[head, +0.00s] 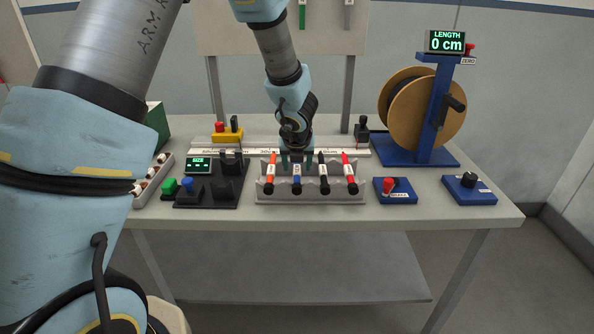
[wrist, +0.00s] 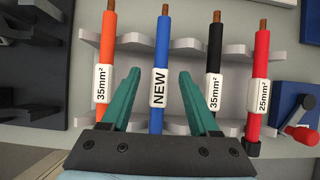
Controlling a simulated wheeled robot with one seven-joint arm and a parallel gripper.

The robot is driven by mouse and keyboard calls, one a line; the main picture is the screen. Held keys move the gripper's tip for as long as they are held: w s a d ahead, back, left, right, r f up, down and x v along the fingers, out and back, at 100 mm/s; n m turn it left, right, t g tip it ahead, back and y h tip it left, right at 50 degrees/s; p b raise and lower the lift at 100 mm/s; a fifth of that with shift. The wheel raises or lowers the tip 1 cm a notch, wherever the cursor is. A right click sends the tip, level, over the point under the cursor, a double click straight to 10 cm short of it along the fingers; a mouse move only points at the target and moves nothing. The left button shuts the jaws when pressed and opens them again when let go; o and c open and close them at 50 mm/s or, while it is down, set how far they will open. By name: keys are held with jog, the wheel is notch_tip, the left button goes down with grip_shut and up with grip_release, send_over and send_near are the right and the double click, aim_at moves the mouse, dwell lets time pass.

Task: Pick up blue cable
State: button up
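The blue cable (wrist: 163,50) lies in a grey notched rack, with a white label reading NEW and a bare copper end. In the head view the blue cable (head: 297,184) is the second from the left in the rack (head: 262,198). My gripper (wrist: 158,80) is open, its two green fingers on either side of the blue cable in the wrist view. Nothing is held. I cannot tell how far above the cable the fingertips are. In the head view my gripper (head: 297,158) is over the back of the rack, partly hidden by my wrist.
An orange cable (wrist: 107,50), a black cable (wrist: 215,55) and a red cable (wrist: 261,75) lie in the same rack, close beside. A blue box with a red lever (head: 394,192) stands right of it. A black device with a display (head: 212,185) stands left. A cable reel (head: 408,105) is behind right.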

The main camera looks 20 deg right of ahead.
grip_shut()
dwell(0.6)
